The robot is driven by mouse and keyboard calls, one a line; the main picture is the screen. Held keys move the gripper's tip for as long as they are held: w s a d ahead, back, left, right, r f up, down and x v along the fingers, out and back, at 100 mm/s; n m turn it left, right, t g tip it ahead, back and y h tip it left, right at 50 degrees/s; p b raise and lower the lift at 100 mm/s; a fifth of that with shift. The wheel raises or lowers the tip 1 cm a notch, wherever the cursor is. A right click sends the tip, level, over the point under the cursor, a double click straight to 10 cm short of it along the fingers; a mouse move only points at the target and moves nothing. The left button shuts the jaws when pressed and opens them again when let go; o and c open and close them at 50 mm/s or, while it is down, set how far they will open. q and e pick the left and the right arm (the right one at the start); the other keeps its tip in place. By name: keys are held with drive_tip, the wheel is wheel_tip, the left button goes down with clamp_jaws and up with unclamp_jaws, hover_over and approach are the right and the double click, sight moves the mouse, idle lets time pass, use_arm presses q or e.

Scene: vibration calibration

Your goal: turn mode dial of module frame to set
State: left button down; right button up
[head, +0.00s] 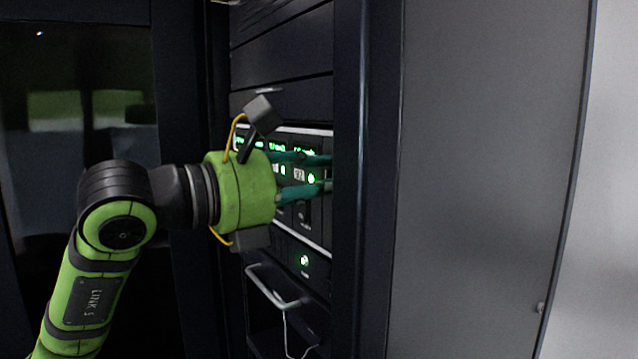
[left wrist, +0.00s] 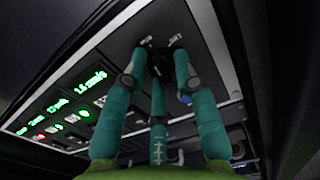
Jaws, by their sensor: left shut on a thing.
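The module frame (head: 297,218) is a dark panel with a light border and green lit displays, set in the rack. It also shows in the left wrist view (left wrist: 118,62), with green readouts and small red and white lights at the left. My left gripper (head: 325,174) reaches across the panel from the left, its teal fingers at the panel's right part. In the left wrist view the fingers (left wrist: 160,50) close around a small dark knob, which looks like the mode dial (left wrist: 158,63). The fingers mostly hide it, and its setting cannot be read. My right gripper is not in view.
Dark blank rack units (head: 285,55) lie above the panel. Below it are a unit with a small green light (head: 304,261) and a metal handle (head: 273,290). The rack's upright post (head: 365,200) stands close to the right of my fingertips, with a grey side panel (head: 490,180) beyond.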

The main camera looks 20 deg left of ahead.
use_arm(q)
drive_tip(key=m+b, duration=0.2)
drive_tip(key=m, duration=0.3)
drive_tip(key=shift+s+r+b, duration=0.15)
drive_tip(key=shift+b, duration=0.2)
drive_tip(key=m+b, duration=0.1)
drive_tip(key=m, duration=0.2)
drive_tip(key=shift+m+b, duration=0.35)
drive_tip(key=shift+m, duration=0.95)
drive_tip(key=c, duration=1)
unclamp_jaws()
drive_tip(key=shift+d, duration=0.25)
